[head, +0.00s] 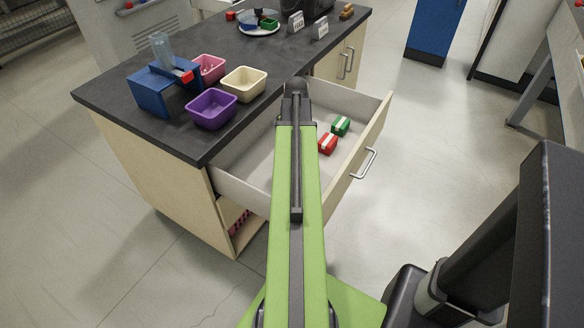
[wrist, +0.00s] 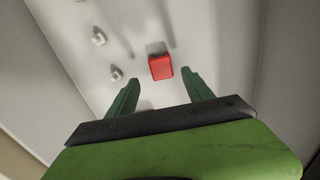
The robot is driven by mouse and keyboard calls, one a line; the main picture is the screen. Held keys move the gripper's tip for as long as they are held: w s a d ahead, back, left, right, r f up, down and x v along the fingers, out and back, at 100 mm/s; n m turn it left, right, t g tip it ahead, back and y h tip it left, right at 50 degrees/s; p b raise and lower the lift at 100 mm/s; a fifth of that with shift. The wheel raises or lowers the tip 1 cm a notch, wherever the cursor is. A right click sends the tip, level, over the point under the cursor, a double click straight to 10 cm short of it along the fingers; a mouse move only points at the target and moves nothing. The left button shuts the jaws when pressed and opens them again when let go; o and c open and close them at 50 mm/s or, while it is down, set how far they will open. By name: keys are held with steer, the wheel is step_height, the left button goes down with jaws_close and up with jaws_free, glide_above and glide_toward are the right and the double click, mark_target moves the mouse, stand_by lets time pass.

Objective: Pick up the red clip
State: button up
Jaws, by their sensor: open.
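In the wrist view, a small plain red block-like thing, which looks like the red clip (wrist: 160,67), lies on a pale floor between light walls, apparently inside the open drawer (head: 246,163). My gripper (wrist: 155,78) is open, with its two green fingers apart and their tips to either side of and slightly short of the red clip. Nothing is between the fingers' bases. I cannot tell whether the fingers touch the floor. In the head view my green arm reaches over the drawer and hides my gripper; I cannot make out the plain red clip there.
A red box (head: 327,144) and a green box (head: 340,126), both with white stripes, lie in the drawer. The dark countertop (head: 180,131) holds purple (head: 211,109), cream (head: 243,84) and pink (head: 208,69) bins.

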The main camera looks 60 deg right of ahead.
steer(key=f+b, duration=0.5)
steer(key=shift+w+a+f, duration=0.2)
steer(key=shift+a, duration=0.1)
steer(key=shift+r, duration=0.2)
jaws_close()
